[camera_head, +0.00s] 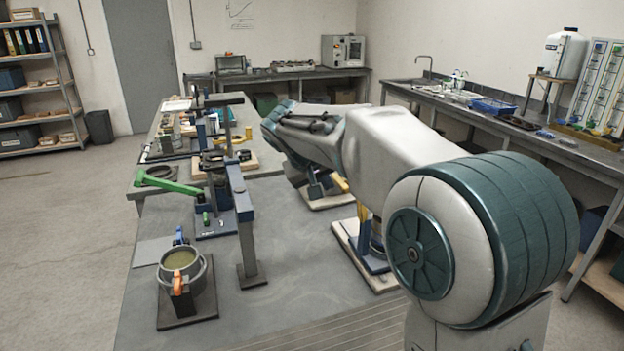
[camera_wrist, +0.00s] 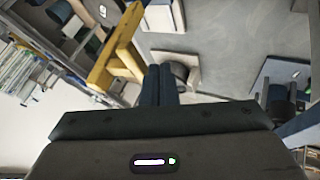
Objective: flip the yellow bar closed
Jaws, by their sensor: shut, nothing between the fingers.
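The yellow bar (camera_wrist: 120,48) is large in the upper left of the wrist view and looks like a joined, angled frame. In the head view, yellow pieces (camera_head: 362,216) show beside my arm on a blue stand (camera_head: 368,245) with a pale base; my arm hides much of them. My gripper (camera_wrist: 160,72) is shut and empty, its dark fingers just right of the yellow bar in the wrist view. I cannot tell whether they touch it. My gripper is hidden behind my arm in the head view.
A pale block with a dark round part (camera_wrist: 178,70) lies beyond my fingers. Bare table (camera_head: 300,260) lies front centre.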

